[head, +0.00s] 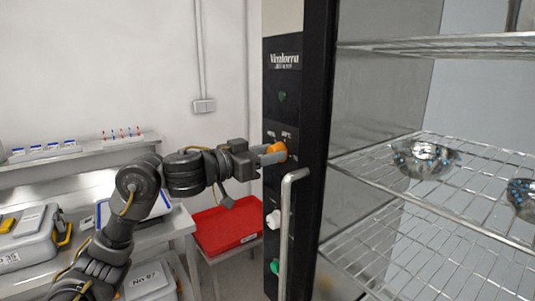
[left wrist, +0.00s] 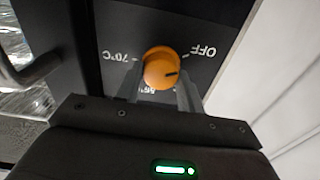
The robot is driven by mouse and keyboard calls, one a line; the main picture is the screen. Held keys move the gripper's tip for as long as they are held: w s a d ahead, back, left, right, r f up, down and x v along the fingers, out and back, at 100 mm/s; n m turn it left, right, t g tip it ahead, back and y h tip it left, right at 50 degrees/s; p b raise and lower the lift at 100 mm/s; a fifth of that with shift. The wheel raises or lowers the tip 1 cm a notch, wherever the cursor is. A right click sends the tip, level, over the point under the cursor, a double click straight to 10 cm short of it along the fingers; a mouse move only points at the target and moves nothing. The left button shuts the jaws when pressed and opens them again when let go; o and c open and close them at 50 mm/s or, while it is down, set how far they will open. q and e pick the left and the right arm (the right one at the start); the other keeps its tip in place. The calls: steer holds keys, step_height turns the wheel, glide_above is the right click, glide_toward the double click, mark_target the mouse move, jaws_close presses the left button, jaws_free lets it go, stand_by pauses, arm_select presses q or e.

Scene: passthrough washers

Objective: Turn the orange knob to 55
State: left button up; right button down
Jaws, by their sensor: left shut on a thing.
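The orange knob (head: 277,151) sits on the black control panel (head: 270,107) of the tall cabinet. My left gripper (head: 268,154) reaches it from the left and is shut on it. In the left wrist view, the orange knob (left wrist: 161,66) lies between the two fingers of my left gripper (left wrist: 160,86). The knob's dark pointer line is towards the right, a little below the OFF label. The panel labels appear upside down: OFF at upper right, 70°C at left, and a label below the knob partly hidden. My right gripper is not in view.
A vertical metal door handle (head: 286,235) stands just below and right of the knob. Wire shelves (head: 460,205) hold metal bowls (head: 424,157). A red tray (head: 226,228) is below my arm.

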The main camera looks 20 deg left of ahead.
arm_select(q)
steer(key=shift+f+m+b, duration=0.2)
steer(key=shift+m+b, duration=5.55)
steer(key=shift+m, duration=7.85)
steer(key=shift+r, duration=0.1)
steer(key=o, duration=0.8)
steer(key=shift+d, duration=0.1)
steer(key=shift+o, duration=0.9)
steer(key=shift+w+d+f, duration=0.1)
steer(key=shift+f, duration=0.1)
